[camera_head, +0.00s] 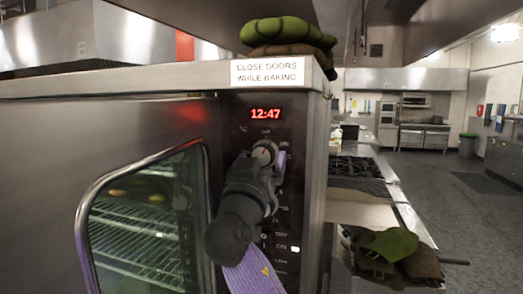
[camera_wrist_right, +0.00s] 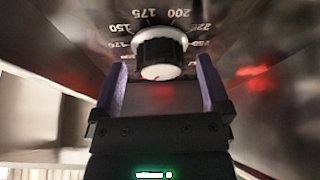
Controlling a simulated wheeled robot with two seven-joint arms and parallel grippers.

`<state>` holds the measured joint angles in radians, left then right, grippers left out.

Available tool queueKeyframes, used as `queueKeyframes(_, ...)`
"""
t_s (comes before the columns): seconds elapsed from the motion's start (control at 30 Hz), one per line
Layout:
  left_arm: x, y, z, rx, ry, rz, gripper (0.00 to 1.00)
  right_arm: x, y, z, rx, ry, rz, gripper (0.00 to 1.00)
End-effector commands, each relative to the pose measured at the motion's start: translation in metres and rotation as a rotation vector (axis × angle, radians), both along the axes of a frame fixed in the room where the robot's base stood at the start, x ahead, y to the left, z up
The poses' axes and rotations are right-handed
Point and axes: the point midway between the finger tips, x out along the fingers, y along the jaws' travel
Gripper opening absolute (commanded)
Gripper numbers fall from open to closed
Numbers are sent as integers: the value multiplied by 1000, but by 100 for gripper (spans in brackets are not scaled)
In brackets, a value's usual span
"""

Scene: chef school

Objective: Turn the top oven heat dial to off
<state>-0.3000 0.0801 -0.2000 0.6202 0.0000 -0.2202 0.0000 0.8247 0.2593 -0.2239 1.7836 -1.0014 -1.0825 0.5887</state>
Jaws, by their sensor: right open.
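The top oven heat dial (camera_head: 265,152) is a round knob with a pale face on the dark control panel, below the red 12:47 display. In the right wrist view the dial (camera_wrist_right: 160,50) has a white front, a black grip section and a small red mark on its face. Numbers ring it, including 150, 175 and 200. My right gripper (camera_head: 263,164) is in front of the panel at the dial. In the right wrist view its two purple fingers (camera_wrist_right: 160,66) are spread, one on each side of the dial, with gaps visible. My left gripper is not in view.
The oven door window (camera_head: 145,225) shows racks inside, left of the panel. Green and brown oven mitts (camera_head: 288,33) lie on top of the oven above a sign (camera_head: 267,72). More mitts (camera_head: 392,246) lie on the counter at right. The floor (camera_head: 445,185) beyond is open.

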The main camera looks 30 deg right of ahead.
Motion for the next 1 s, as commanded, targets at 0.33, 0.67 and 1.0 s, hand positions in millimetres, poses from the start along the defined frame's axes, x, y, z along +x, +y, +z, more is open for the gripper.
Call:
queueKeyframes(0.33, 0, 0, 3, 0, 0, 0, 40, 6, -7, 2, 3, 2, 1, 97)
queueKeyframes(0.67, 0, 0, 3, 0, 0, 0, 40, 6, -6, 2, 3, 2, 2, 27)
queueKeyframes(1.0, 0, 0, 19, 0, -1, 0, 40, 5, -7, 6, -111, 139, 3, 3)
